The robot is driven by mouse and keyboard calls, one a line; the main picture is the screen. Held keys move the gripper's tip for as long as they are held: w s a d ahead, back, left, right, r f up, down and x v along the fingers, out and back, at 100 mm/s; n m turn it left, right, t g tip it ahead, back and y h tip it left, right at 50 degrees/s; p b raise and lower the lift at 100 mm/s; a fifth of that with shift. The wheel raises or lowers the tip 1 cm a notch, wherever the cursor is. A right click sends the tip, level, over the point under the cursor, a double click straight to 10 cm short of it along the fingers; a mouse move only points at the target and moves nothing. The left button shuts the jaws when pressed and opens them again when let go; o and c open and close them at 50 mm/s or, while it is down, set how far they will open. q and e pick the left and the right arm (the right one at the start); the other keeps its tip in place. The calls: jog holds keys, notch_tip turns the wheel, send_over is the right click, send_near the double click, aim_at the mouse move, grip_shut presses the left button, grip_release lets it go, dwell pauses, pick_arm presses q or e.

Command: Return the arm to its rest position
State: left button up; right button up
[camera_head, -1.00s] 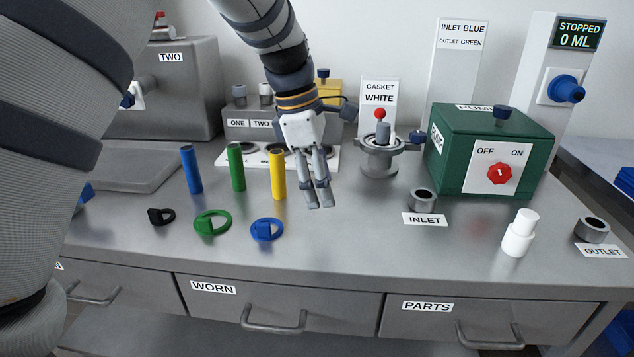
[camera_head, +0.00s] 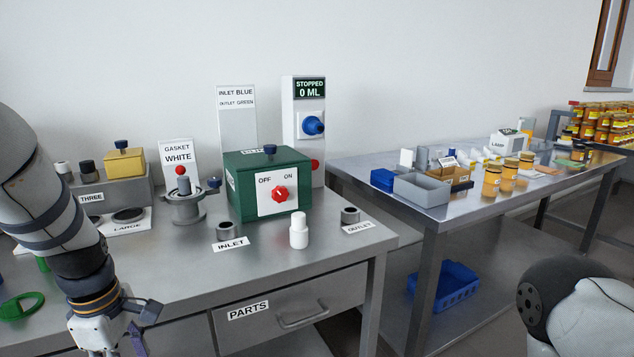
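My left arm comes in from the left. Its gripper (camera_head: 108,334) is at the bottom left, in front of the workbench's front edge in the picture. Its fingers run out of the bottom of the frame, so I cannot see the tips or whether it is open or shut. I see nothing held in the part that shows. Part of my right arm (camera_head: 590,310) shows at the bottom right. Its gripper is out of view.
A second table (camera_head: 400,225) at the right bears jars and trays, with a blue crate (camera_head: 445,287) below.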

pick_arm(q)
jog(key=s+f+m+g+y, duration=0.1)
jog(key=s+f+m, duration=0.5)
jog(key=s+f, duration=0.55)
jog(key=s+d+f+m, duration=0.3)
jog(key=s+m, duration=0.3)
jog(key=s, duration=0.4)
jog(key=s+d+f+m+g, duration=0.1)
jog(key=s+d+f+m, duration=0.3)
jog(key=s, duration=0.6)
jog(key=shift+s+m+h, duration=0.15)
jog(key=shift+m+h, duration=0.25)
jog(key=shift+m, duration=0.8)
jog(key=shift+f, duration=0.1)
